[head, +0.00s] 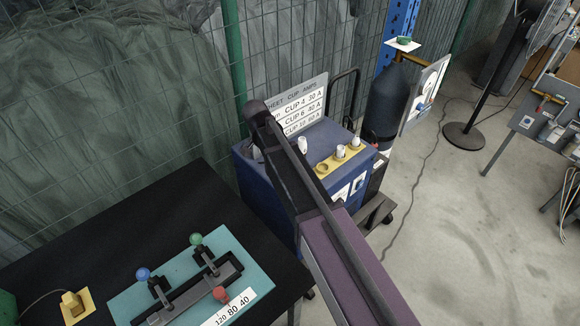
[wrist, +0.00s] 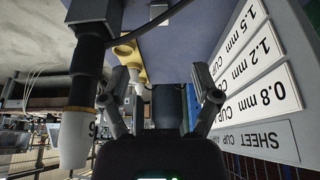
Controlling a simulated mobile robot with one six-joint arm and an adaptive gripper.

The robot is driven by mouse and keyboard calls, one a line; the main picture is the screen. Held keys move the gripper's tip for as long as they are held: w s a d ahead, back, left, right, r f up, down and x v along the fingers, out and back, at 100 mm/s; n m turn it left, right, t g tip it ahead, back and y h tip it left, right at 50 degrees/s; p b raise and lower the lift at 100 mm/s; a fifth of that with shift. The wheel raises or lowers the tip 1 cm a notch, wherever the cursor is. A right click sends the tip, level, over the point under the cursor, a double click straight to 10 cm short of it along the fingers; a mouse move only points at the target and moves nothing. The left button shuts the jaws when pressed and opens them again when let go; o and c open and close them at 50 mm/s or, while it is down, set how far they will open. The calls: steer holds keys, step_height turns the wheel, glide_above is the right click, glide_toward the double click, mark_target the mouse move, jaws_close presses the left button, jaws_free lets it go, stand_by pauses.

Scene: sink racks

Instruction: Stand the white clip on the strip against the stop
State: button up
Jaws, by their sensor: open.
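I cannot pick out a white clip with certainty. Small white cups (head: 340,151) stand on a yellow holder (head: 323,169) on the blue cabinet, and another white piece (head: 303,145) stands to their left. In the wrist view, the yellow holder (wrist: 126,50) shows beyond my gripper (wrist: 160,74), with a white cup (wrist: 138,78) by the left finger. My gripper is open with nothing between its fingers. In the head view I cannot make it out behind my arm. A white numbered strip (head: 229,307) lies on the teal mat (head: 231,243), with a red knob (head: 221,294) at its edge; no stop is certain.
A large white cup marked 6 (wrist: 76,140) on a black body is close left of my gripper. A sign (wrist: 258,85) stands to the right. The black table (head: 145,222) carries a rail fixture with blue (head: 143,274) and green (head: 196,239) knobs. A wire fence stands behind.

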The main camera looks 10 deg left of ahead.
steer(key=b+x, duration=0.7)
steer(key=shift+w+f, duration=0.1)
steer(key=shift+f, duration=0.2)
steer(key=shift+w+d+f+b, duration=0.15)
steer(key=shift+w+f+b, duration=0.05)
steer(key=shift+f+b, duration=0.25)
stand_by(0.4)
steer(key=shift+b+x, duration=2.4)
steer(key=shift+x, duration=0.2)
steer(key=shift+d+r, duration=0.1)
jaws_close()
